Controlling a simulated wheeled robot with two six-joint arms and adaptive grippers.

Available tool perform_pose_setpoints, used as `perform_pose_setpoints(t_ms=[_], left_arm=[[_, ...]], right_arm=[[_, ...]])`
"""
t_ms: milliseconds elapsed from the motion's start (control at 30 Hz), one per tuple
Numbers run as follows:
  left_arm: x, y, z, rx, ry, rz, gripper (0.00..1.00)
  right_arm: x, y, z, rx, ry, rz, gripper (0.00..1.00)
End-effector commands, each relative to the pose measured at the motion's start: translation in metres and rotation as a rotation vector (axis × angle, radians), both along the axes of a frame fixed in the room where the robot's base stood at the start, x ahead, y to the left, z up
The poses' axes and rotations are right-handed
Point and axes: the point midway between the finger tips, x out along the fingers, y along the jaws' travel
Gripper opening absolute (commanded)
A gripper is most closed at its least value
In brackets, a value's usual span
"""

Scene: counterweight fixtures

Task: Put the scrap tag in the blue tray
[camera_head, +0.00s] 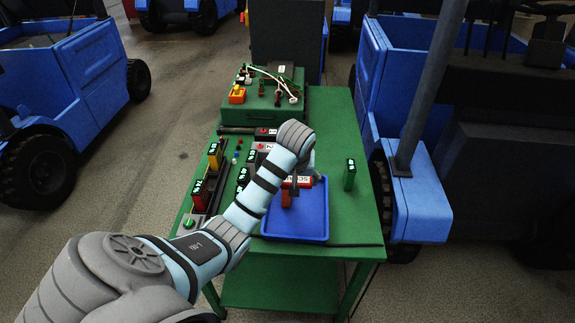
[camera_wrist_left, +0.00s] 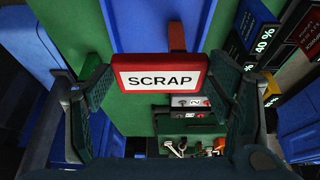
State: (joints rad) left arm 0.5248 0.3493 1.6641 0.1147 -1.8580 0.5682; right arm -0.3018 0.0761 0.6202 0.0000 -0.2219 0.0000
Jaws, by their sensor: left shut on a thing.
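The scrap tag (camera_head: 299,182) is a red block with a white label reading SCRAP. It fills the middle of the left wrist view (camera_wrist_left: 159,80), between my fingers. My left gripper (camera_head: 303,174) is shut on it and holds it over the back part of the blue tray (camera_head: 305,228). A reddish-brown piece (camera_head: 286,198) shows beside the tag; whether it belongs to the tag I cannot tell. The tray lies on the green table, and its bare floor shows in front. It also shows in the left wrist view (camera_wrist_left: 150,22). My right gripper is not in view.
The green table (camera_head: 349,215) carries a fixture rail with weights (camera_head: 198,188) at left. A green upright block (camera_head: 350,174) with a lit display stands right of the tray. A green box (camera_head: 266,108) with cables sits behind. Blue vehicles (camera_head: 425,205) flank the table.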

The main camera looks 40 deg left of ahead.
Motion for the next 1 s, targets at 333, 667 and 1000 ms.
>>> perform_pose_setpoints(t_ms=[333,667,1000], left_arm=[[-0.001,0.001,-0.116,-0.003,0.011,0.008,0.47],[0.000,0.001,-0.185,-0.001,0.008,0.007,0.47],[0.000,0.001,-0.199,-0.001,0.004,0.006,0.47]], right_arm=[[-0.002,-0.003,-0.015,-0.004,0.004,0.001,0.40],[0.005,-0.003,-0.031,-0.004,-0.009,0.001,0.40],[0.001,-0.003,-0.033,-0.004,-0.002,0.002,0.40]])
